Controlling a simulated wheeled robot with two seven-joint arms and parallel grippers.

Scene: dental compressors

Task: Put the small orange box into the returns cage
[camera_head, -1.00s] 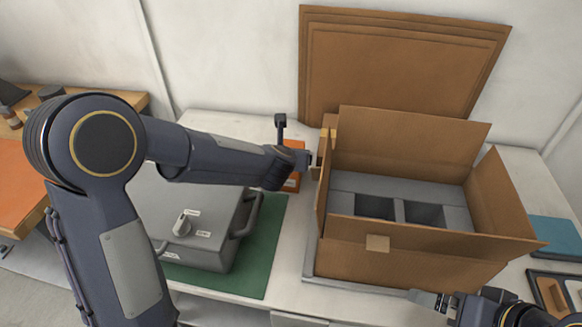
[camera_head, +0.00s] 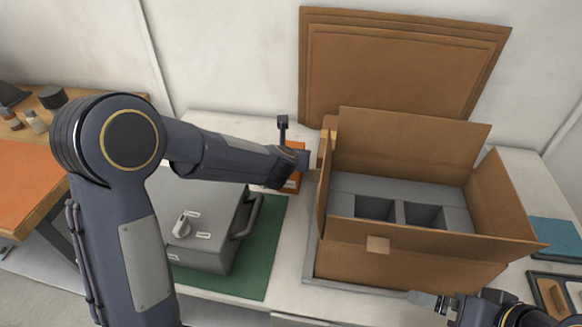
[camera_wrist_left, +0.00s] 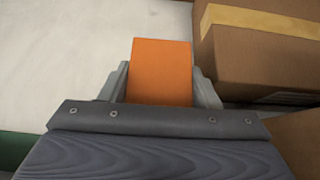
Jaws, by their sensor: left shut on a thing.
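The small orange box (camera_head: 292,184) stands on the white worktop between the grey case and the open carton, mostly hidden behind my left wrist in the head view. In the left wrist view the orange box (camera_wrist_left: 161,70) fills the gap between the two fingers of my left gripper (camera_wrist_left: 163,84), which is shut on it. I cannot tell whether the box touches the worktop. My right gripper (camera_head: 430,300) is at the lower right, in front of the carton; its finger gap cannot be made out. No returns cage is in view.
An open cardboard carton (camera_head: 400,262) with a grey insert stands close right of my left gripper. A grey case (camera_head: 205,245) sits on a green mat (camera_head: 262,262) to the left. Flat cardboard sheets (camera_head: 400,65) lean on the wall. An orange-topped bench (camera_head: 25,185) is at far left.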

